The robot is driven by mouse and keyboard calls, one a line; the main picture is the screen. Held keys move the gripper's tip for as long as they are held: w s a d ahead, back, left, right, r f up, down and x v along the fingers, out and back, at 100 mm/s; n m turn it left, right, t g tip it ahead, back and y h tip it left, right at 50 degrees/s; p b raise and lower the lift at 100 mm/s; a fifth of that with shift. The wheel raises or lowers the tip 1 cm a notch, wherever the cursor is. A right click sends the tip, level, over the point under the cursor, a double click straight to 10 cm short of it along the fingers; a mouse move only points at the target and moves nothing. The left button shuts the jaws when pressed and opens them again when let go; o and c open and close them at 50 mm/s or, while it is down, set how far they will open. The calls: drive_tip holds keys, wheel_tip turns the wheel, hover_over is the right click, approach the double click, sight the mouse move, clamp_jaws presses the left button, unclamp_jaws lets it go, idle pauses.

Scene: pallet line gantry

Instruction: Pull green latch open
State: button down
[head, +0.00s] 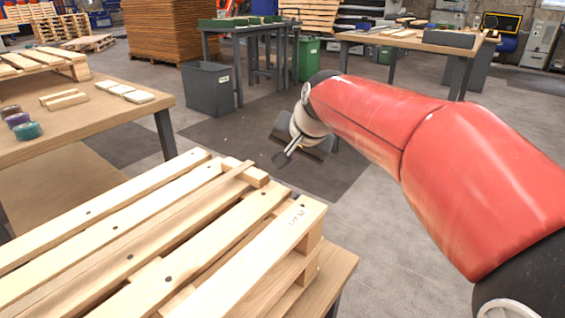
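I cannot make out a green latch in the head view. My gripper (281,159) hangs in the air at the end of my red arm, near the middle of the picture. It points down and to the left, beyond the far right corner of the near pallet. It is seen small and from the side, so the gap between its fingers cannot be told. I see nothing held in it.
A wooden pallet (130,258) lies on a bench in front. A left table (95,118) carries tape rolls and wood pieces. A grey bin (208,90), a green bin (308,60) and workbenches (415,41) stand behind. The floor (385,250) below my arm is clear.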

sight(247, 161)
drive_tip(key=shift+w+a, duration=0.1)
drive_tip(key=shift+w, duration=0.7)
drive_tip(key=shift+f, duration=0.1)
drive_tip(key=x, duration=1)
drive_tip(key=shift+a+f+b, duration=0.1)
drive_tip(key=shift+f+b, duration=0.1)
drive_tip(key=shift+b, duration=0.2)
drive_tip(key=shift+w+a+r, duration=0.15)
drive_tip(key=shift+w+a, duration=0.15)
drive_tip(key=shift+a, duration=0.3)
drive_tip(key=shift+w+a+r, duration=0.15)
drive_tip(key=shift+w+a, duration=0.15)
drive_tip(key=shift+a, duration=0.3)
drive_tip(key=shift+w+a+p, duration=0.3)
drive_tip(key=shift+a, duration=0.2)
drive_tip(key=w+a+p, duration=0.2)
drive_tip(key=a+p, duration=0.1)
drive_tip(key=shift+w+a+r, duration=0.1)
drive_tip(key=shift+w+a, duration=0.2)
drive_tip(key=shift+w, duration=0.1)
drive_tip(key=shift+w+a, duration=0.3)
drive_tip(key=shift+a, duration=0.1)
